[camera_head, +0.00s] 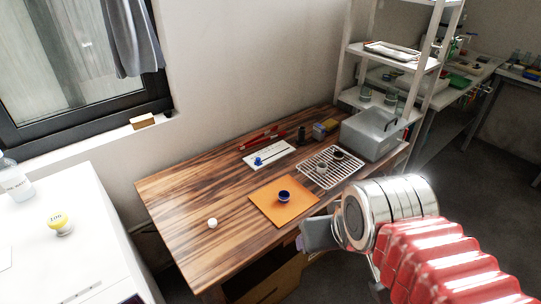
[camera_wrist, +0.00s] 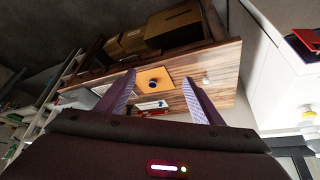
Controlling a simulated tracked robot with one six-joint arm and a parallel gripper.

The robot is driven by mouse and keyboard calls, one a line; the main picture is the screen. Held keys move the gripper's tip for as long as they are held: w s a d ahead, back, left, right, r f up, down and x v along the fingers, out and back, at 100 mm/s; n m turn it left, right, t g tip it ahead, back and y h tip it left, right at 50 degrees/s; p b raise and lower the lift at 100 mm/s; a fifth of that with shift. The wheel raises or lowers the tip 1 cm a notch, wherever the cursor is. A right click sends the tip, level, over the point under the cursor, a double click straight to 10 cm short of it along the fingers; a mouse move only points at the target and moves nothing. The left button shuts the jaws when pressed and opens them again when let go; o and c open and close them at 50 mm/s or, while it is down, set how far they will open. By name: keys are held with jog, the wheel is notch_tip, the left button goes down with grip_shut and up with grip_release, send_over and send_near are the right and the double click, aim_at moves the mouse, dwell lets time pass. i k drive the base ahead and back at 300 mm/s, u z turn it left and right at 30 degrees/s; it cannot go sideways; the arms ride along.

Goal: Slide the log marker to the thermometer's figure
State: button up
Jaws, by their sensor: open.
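A white board (camera_head: 275,153) with a dark line along it lies flat toward the back of the wooden table. A small blue piece (camera_head: 258,161), which looks like the log marker, sits near its left end. Any scale on the board is too small to read. A round yellow-topped thing (camera_head: 60,222) with dark figures stands on the white cabinet at left; I cannot tell whether it is the thermometer, nor read it surely. My gripper (camera_head: 312,236) hangs at the table's front right, apart from the board. In the wrist view my gripper (camera_wrist: 159,78) is open and empty.
An orange mat (camera_head: 268,210) with a blue bowl (camera_head: 284,196) lies mid-table. A wire rack (camera_head: 318,173), a grey bin (camera_head: 368,134) and a shelf unit (camera_head: 412,62) stand to the right. A white knob-like thing (camera_head: 212,223) is at front left. The table's left part is mostly clear.

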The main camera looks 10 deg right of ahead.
aim_at(258, 162)
jog(key=k, duration=1.3)
jog(key=z, duration=0.25)
jog(key=i, duration=1.6)
jog(key=u, duration=0.7)
jog(key=i, duration=0.3)
jog(key=u, duration=0.2)
